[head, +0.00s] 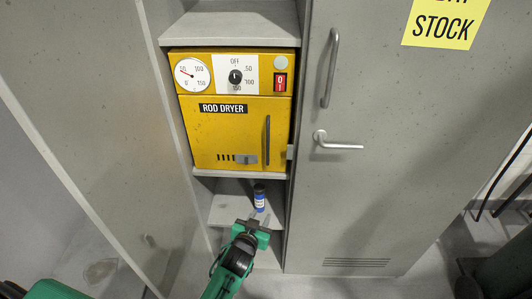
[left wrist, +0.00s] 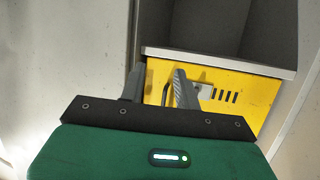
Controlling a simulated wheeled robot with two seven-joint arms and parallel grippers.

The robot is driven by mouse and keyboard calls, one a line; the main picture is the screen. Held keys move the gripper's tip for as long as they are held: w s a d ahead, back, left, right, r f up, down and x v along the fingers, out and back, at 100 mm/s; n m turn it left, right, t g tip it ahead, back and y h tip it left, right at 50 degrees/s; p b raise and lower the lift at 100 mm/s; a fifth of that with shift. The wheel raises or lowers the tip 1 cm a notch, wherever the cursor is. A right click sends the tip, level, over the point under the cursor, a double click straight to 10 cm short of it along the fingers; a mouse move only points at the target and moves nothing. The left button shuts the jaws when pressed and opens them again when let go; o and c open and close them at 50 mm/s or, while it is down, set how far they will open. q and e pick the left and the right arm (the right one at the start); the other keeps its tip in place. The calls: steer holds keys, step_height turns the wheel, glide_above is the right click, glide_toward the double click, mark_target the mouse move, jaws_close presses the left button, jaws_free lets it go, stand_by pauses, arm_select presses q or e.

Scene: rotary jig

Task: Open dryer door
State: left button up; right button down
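The rod dryer (head: 228,178) is a yellow box in a grey cabinet. Its yellow front door (head: 225,135) is shut, with a dark upright handle (head: 267,140) near its right edge. My left gripper (head: 257,217) is below the dryer, apart from the door. In the left wrist view, the gripper (left wrist: 158,84) has its two grey fingers spread and nothing between the pads. The door's lower part (left wrist: 240,84) shows upside down beyond the fingers. Part of the handle (left wrist: 166,95) shows between them, partly hidden. My right gripper is not in view.
A blue bottle (head: 259,199) stands on the shelf under the dryer, close to my left gripper. Left of the dryer is a large grey panel (head: 90,110); right is a closed locker door (head: 380,190) with a lever handle (head: 338,142). The space before the dryer is clear.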

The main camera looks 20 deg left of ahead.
arm_select(q)
step_height(320, 180, up, 18)
steer(key=w+a+n+t+y, duration=0.1)
steer(key=a+t, duration=0.1)
steer(key=t, duration=0.2)
steer(key=p, duration=0.4)
glide_toward(267, 142)
steer(key=w, duration=0.8)
steer(key=shift+w+r, duration=0.1)
steer(key=shift+r, duration=0.2)
steer(key=shift+c, duration=0.3)
jaws_close()
